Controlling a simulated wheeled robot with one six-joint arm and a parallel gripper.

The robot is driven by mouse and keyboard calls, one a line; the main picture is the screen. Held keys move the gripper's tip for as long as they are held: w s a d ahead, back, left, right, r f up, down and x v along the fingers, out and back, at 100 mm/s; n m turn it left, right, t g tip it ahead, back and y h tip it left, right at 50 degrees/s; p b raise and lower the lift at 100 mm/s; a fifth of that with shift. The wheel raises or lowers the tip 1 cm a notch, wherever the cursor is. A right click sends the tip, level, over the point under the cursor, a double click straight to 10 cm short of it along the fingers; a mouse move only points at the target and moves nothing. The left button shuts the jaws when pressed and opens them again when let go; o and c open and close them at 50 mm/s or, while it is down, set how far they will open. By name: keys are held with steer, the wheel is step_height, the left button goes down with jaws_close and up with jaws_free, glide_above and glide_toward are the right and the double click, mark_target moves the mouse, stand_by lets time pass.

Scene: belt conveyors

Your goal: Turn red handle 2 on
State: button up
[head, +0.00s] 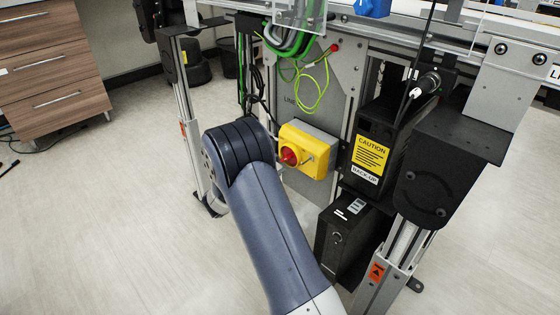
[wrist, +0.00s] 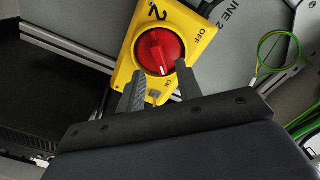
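Red handle 2 (wrist: 160,52) is a round red rotary knob with a raised grip on a yellow switch box (wrist: 201,27) marked "2", "OFF" and "ON". In the wrist view its grip runs nearly up and down, slightly tilted; I cannot tell which mark it points to. My gripper (wrist: 158,70) is open, its two dark fingers apart at the lower edge of the knob, one on each side. I cannot tell whether they touch it. In the head view the red handle (head: 289,155) faces left on its yellow box (head: 316,138), and my arm hides the gripper.
The box is mounted on a grey panel (head: 331,100) under the conveyor frame. Green and yellow cables (head: 310,90) hang above it. A black "CAUTION" unit (head: 396,130) and a black box (head: 345,240) stand to its right. Open floor lies left.

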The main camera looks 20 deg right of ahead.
mark_target(284, 160)
steer(key=p+v, duration=0.1)
steer(key=v, duration=0.7)
steer(key=shift+p, duration=0.4)
steer(key=b+x, duration=0.3)
steer(key=x, duration=0.8)
steer(key=shift+a, duration=0.1)
